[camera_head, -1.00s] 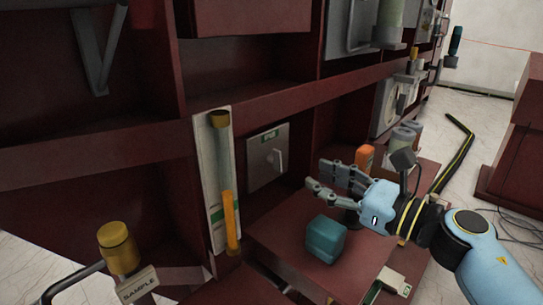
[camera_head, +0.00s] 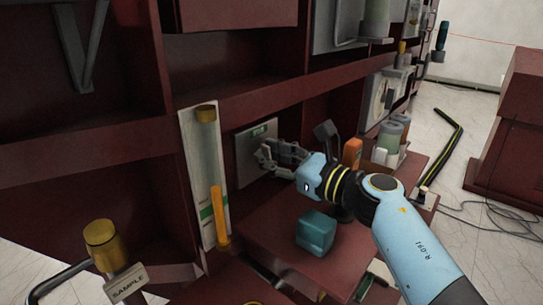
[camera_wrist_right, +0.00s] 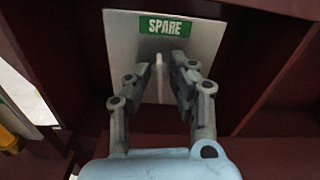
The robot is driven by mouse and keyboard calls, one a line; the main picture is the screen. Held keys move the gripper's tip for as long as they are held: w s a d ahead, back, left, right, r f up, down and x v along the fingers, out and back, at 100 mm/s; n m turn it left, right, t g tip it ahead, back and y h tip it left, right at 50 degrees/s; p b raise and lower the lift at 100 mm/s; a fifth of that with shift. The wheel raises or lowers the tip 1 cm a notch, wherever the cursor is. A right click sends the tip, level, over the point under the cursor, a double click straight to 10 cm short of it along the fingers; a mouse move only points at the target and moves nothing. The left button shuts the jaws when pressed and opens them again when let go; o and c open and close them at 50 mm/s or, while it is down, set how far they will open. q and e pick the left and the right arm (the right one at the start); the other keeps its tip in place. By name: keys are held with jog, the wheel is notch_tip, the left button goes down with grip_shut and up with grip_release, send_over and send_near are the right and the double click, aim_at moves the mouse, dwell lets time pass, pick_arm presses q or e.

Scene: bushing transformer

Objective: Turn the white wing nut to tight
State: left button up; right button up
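The white wing nut (camera_wrist_right: 158,76) sits on a grey panel (camera_wrist_right: 122,32) with a green "SPARE" label (camera_wrist_right: 166,27). In the right wrist view it stands nearly upright, midway between my right gripper's fingertips (camera_wrist_right: 160,70). The fingers are open on either side of it, with a gap showing on the right; contact on the left cannot be told. In the head view the right gripper (camera_head: 268,157) is in front of the panel (camera_head: 251,137) and hides the wing nut. My left gripper is not in view.
A teal block (camera_head: 316,232) lies on the dark red shelf (camera_head: 270,222) below my right arm. An orange object (camera_head: 352,152) and pale jars (camera_head: 390,135) stand beyond the hand. A white gauge board with a yellow tube (camera_head: 219,215) stands left of the panel.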

grip_shut()
jog(key=shift+w+d+m+p, duration=0.1)
jog(key=shift+m+p, duration=0.95)
jog(key=shift+m, duration=0.65)
jog(key=shift+d+m+p, duration=0.1)
jog(key=shift+m+p, duration=0.9)
jog(key=shift+m, duration=0.7)
jog(key=shift+o, duration=1.2)
grip_release()
